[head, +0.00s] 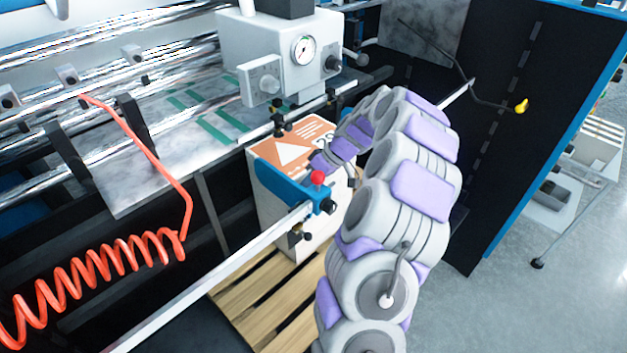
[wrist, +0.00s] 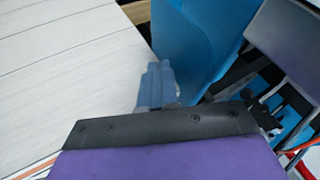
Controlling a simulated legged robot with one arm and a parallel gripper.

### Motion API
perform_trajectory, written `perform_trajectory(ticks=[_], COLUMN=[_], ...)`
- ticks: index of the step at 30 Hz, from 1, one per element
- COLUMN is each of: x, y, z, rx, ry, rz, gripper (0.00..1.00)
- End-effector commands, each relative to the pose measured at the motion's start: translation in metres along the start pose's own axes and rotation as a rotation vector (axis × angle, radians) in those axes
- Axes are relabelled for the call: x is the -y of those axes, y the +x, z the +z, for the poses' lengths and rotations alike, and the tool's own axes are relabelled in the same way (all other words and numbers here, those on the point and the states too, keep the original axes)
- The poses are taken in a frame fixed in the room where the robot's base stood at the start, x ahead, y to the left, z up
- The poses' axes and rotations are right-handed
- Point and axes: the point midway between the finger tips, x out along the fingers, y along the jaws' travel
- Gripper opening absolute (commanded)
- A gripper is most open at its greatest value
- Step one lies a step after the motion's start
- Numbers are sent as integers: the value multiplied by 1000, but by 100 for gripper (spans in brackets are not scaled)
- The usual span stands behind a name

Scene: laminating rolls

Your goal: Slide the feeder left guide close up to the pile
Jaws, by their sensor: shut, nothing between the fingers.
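The feeder left guide (head: 285,187) is a blue plate with a red knob, on a light metal rail. It stands beside the near side of the pile (head: 312,135), a tall white stack with an orange printed top. My gripper (head: 318,163) is over the pile's near edge, close behind the guide. In the wrist view, my gripper's fingers (wrist: 157,86) are shut and empty between the white pile side (wrist: 75,50) and the blue guide (wrist: 200,45). A dark gap shows between pile and guide. I cannot tell whether the fingers touch the guide.
The pile rests on a wooden pallet (head: 258,300). The rail (head: 215,277) runs to the lower left. A coiled red hose (head: 95,285) hangs at left. A white feeder head with a gauge (head: 300,55) stands behind the pile. A black panel (head: 505,130) stands at right.

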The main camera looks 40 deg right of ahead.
Motion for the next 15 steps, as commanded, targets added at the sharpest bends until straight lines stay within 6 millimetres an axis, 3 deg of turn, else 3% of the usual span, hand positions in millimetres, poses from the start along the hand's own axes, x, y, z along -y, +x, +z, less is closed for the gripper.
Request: perform_trajectory(ticks=[15], x=[5], y=[2], z=[0], rx=[-1], ry=[-1], rz=[0], gripper=[0])
